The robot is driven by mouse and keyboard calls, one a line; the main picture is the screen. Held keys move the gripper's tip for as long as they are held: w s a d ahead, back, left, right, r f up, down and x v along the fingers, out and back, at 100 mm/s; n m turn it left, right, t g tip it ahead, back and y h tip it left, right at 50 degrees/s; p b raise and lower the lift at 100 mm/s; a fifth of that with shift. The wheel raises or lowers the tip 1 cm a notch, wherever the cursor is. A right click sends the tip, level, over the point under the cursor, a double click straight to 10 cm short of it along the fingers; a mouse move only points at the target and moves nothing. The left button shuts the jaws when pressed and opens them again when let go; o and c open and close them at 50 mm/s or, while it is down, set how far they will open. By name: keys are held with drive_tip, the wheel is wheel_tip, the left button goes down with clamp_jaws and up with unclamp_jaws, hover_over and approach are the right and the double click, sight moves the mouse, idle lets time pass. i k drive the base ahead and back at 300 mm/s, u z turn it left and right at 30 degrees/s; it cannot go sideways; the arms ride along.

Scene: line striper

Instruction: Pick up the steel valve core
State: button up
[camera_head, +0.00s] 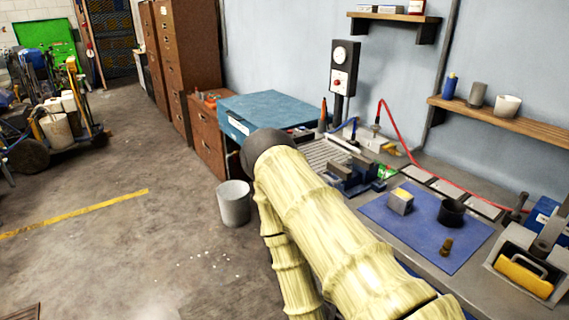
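No piece is clearly identifiable as the steel valve core. On a blue mat (400,232) on the workbench lie a small brownish, stepped fitting (446,247), a silver-grey block (400,203) with a yellowish top, and a dark round ring or cup (451,212). The small fitting is shaped most like a valve core, but its colour looks brown rather than steel. My arm, in a cream ribbed sleeve with a dark rounded joint, crosses the middle foreground, left of these pieces. My gripper is not in view.
A grey vise-like fixture (354,176) stands behind the mat. A metal caddy with a yellow handle (523,277) is at the right. A red hose (401,138) runs along the back.

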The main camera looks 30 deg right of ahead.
sight(350, 160)
drive_tip(key=u, duration=0.3)
drive_tip(key=i, duration=2.45)
drive_tip(key=z, duration=2.45)
